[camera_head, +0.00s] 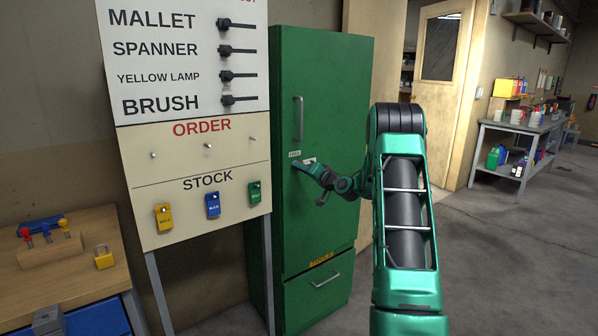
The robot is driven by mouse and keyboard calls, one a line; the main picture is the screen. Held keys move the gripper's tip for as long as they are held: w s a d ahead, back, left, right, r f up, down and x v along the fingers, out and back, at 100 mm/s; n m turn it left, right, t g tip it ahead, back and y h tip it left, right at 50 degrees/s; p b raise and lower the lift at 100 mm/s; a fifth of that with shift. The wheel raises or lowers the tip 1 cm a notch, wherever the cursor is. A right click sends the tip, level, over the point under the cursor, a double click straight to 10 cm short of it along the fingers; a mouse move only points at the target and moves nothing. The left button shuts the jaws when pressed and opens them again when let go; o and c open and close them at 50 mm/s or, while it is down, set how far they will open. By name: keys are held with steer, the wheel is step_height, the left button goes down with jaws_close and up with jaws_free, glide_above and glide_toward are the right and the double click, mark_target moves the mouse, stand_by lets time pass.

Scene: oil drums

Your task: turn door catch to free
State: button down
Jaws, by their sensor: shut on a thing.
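The tall green cabinet (335,95) has a door with a vertical grey handle (299,118). Below the handle is a small white label (295,154) that seems to read FREE. Another pale label (309,161) sits just right of it, partly hidden by my gripper. My gripper (301,167) reaches in from the right to the door, just below these labels, and is shut on the door catch. The catch is mostly hidden by the fingers, so I cannot tell its exact angle.
A board (190,140) with word labels, black knobs and coloured tags stands left of the cabinet. A drawer (318,290) is below the door. A wooden bench (60,260) is at lower left. The floor (490,260) at right is clear, before a shelf table (525,128).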

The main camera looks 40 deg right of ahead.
steer(key=n, duration=0.8)
steer(key=shift+f+n, duration=0.25)
steer(key=shift+n, duration=0.15)
stand_by(0.4)
steer(key=c, duration=1.9)
jaws_free()
steer(key=shift+o, duration=0.2)
steer(key=shift+r, duration=0.1)
steer(key=s, duration=1)
steer(key=shift+s, duration=0.3)
